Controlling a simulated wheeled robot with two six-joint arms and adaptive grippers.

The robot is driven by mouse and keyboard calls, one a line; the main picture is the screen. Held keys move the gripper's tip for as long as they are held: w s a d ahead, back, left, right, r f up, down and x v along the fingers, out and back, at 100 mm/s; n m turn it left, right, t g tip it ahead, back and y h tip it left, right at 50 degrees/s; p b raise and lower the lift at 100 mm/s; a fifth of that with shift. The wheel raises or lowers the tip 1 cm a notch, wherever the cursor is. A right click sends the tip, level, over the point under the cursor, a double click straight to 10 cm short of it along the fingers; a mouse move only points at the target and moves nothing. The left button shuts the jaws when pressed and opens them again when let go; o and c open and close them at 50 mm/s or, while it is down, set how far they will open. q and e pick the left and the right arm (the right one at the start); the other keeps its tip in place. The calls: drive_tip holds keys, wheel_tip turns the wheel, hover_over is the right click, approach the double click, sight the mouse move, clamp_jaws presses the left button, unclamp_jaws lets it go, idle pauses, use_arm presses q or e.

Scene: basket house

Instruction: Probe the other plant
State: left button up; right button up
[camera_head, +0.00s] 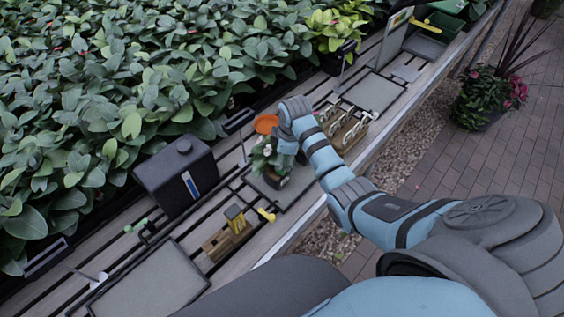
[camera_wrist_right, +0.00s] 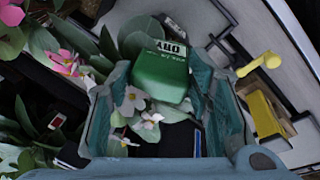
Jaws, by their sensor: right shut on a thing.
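My right gripper (camera_head: 288,138) reaches down over the bench beside a small potted plant (camera_head: 264,153) with white flowers, on a grey mat. In the right wrist view, my right gripper (camera_wrist_right: 166,78) is shut on a green probe head (camera_wrist_right: 160,76) marked "DRY". White flowers and leaves (camera_wrist_right: 131,101) of the plant show against and below the probe head, and pink flowers show at the left. The probe's lower part is hidden, so I cannot tell whether it is in soil. My left gripper is in neither view.
A black container (camera_head: 176,176) with a blue stripe, a grey mat (camera_head: 151,283) and a yellow-handled tool (camera_head: 266,215) are left and near. An orange dish (camera_head: 266,124) lies behind my gripper. A wooden rack (camera_head: 345,128) stands to its right. Dense foliage (camera_head: 130,80) lines the back.

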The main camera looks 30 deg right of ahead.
idle(0.4)
drive_tip(key=o, duration=1.5)
drive_tip(key=v, duration=0.7)
drive_tip(key=shift+r, duration=0.25)
